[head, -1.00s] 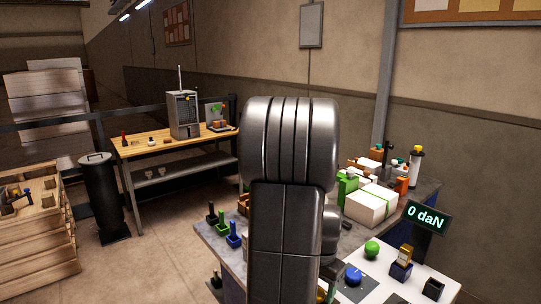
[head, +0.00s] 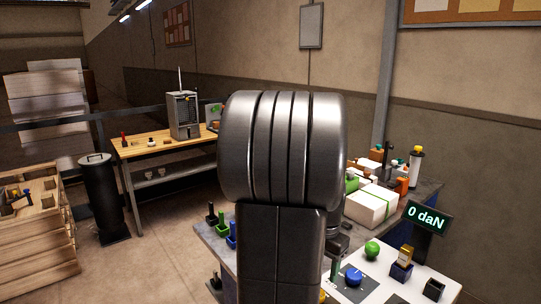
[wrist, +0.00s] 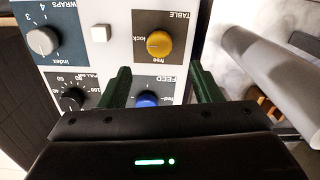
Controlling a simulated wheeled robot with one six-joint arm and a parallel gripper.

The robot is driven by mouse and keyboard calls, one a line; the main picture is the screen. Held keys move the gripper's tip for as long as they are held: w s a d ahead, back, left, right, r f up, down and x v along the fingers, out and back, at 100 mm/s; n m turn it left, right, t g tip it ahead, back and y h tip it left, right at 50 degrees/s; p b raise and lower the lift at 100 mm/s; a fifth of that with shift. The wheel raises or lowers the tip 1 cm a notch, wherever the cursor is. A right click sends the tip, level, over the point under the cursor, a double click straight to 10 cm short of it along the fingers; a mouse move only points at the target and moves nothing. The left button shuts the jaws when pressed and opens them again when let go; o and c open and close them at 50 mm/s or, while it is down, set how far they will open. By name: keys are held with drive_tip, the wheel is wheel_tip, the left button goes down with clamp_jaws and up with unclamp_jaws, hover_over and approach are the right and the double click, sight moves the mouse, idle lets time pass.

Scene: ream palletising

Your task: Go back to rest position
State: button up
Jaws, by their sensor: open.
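My gripper (wrist: 160,85) shows in the wrist view with its two dark green fingers apart and nothing between them but the panel below. It is over a white control panel (wrist: 105,55). A blue knob (wrist: 147,99) marked feed shows between the fingers, partly hidden by the gripper body. A yellow knob (wrist: 158,44) marked table lies beyond the fingertips. In the head view my own arm fills the middle and hides most of the gripper. The blue knob also shows there (head: 354,277), just right of my arm.
A wooden table (head: 155,147), a black cylinder (head: 101,195) and wooden crates (head: 40,245) stand left. Floor between them is clear.

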wheel_tip(320, 180, down, 8)
drive_tip(key=shift+s+f, duration=0.1)
drive_tip(key=shift+f, duration=0.15)
drive_tip(key=shift+r+n, duration=0.15)
drive_tip(key=shift+n, duration=0.35)
drive_tip(key=shift+n+p, duration=0.4)
drive_tip(key=shift+n, duration=0.3)
drive_tip(key=n+p, duration=0.1)
drive_tip(key=n, duration=0.5)
drive_tip(key=shift+r, duration=0.1)
drive_tip(key=n+p, duration=0.1)
drive_tip(key=n, duration=0.4)
drive_tip(key=shift+a+p, duration=0.1)
drive_tip(key=shift+p, duration=0.3)
drive_tip(key=n+p, duration=0.1)
drive_tip(key=n, duration=0.3)
drive_tip(key=shift+n+p, duration=0.3)
drive_tip(key=shift+p, duration=0.1)
